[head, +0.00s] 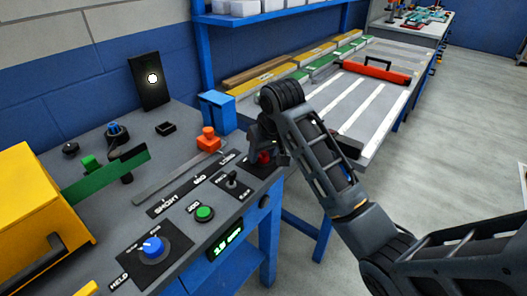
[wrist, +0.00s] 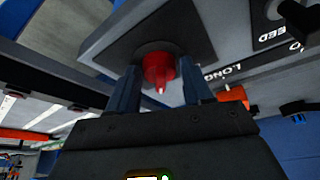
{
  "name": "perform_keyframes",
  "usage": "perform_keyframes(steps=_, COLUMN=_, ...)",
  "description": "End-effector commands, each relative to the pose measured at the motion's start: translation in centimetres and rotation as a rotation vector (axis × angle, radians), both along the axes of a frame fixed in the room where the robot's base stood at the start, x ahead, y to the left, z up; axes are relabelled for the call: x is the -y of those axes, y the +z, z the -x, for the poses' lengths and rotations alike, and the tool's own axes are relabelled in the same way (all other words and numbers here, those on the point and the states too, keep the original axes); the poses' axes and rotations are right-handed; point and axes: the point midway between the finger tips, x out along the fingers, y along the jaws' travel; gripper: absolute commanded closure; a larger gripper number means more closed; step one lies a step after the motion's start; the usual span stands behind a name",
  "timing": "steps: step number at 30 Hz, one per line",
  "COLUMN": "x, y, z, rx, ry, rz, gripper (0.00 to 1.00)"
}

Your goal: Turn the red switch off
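The red switch (wrist: 158,68) is a round red knob with a narrow raised grip, on a dark square plate (wrist: 190,32). In the head view a bit of its red (head: 264,157) shows at the bench panel's right end, mostly hidden by my arm. My gripper (wrist: 160,82) is open in the wrist view, one finger on each side of the knob. Small gaps seem to show between knob and fingers; I cannot tell whether either touches. In the head view my gripper (head: 262,143) is at the switch, its fingertips mostly hidden.
Left of the switch on the panel are a black toggle (head: 232,180), a green button (head: 205,214) and a blue knob (head: 153,247). An orange slider knob (head: 208,138) and a blue block (head: 217,111) stand close behind. Open floor (head: 440,120) lies right.

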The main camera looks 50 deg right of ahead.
Motion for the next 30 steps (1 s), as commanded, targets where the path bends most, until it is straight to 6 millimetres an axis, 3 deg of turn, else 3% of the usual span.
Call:
perform_keyframes(steps=2, x=-0.01, y=0.01, z=0.01, rx=0.000, ry=0.000, rz=0.000, gripper=0.58)
perform_keyframes(steps=12, x=-0.01, y=0.01, z=0.02, rx=0.000, ry=0.000, rz=0.000, gripper=0.91)
perform_keyframes(steps=22, x=0.01, y=0.16, z=0.05, rx=0.000, ry=0.045, rz=-0.002, gripper=0.91)
perform_keyframes(steps=30, x=0.08, y=0.31, z=0.11, rx=-0.002, ry=0.216, rz=-0.003, gripper=0.91)
